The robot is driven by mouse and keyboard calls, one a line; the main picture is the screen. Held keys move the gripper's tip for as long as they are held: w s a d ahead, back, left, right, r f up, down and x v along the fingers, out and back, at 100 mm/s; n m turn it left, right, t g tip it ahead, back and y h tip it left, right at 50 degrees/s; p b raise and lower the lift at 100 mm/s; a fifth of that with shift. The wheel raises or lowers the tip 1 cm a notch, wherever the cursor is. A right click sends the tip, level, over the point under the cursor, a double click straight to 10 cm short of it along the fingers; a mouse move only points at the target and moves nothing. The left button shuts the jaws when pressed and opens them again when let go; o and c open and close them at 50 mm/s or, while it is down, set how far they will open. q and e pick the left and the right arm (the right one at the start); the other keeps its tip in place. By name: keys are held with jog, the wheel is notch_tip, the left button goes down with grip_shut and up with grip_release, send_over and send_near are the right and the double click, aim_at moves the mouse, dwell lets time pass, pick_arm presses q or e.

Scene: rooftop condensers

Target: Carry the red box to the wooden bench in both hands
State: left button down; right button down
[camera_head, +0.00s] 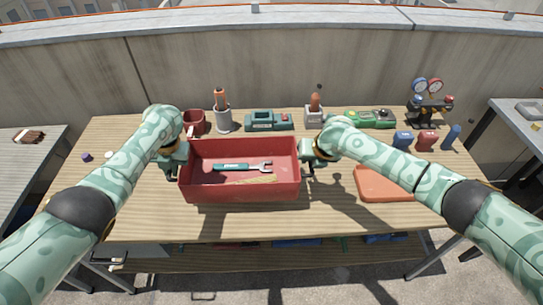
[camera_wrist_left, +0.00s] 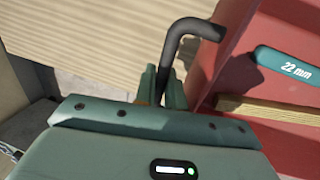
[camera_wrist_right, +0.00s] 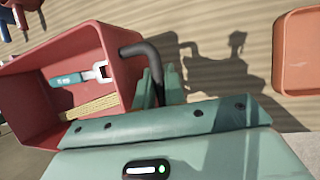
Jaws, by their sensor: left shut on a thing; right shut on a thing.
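The red box (camera_head: 240,192) is an open tray with black bent handles at its ends. It looks level over the wooden bench (camera_head: 125,222), with shadow on the planks in front; whether its base touches the top is hard to tell. My left gripper (camera_head: 177,163) is shut on the left handle (camera_wrist_left: 186,45), at the box's left end. My right gripper (camera_head: 311,158) is shut on the right handle (camera_wrist_right: 146,52), at the opposite end. Inside the box lie a teal-gripped wrench (camera_head: 240,167) marked 22 mm and a yellowish wooden strip (camera_head: 255,180).
An orange tray (camera_head: 385,190) lies right of the box. Bare planks show at front left. Other tables flank the bench.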

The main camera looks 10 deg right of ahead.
aim_at(197, 183)
pick_arm(q)
jog(key=shift+d+f, duration=0.1)
jog(key=shift+d, duration=0.05)
jog(key=shift+w, duration=0.1)
pick_arm(e)
jog(key=shift+w+d+f, duration=0.1)
jog(key=shift+w+d, duration=0.05)
jog(key=shift+d, duration=0.2)
pick_arm(q)
jog(key=shift+f, duration=0.1)
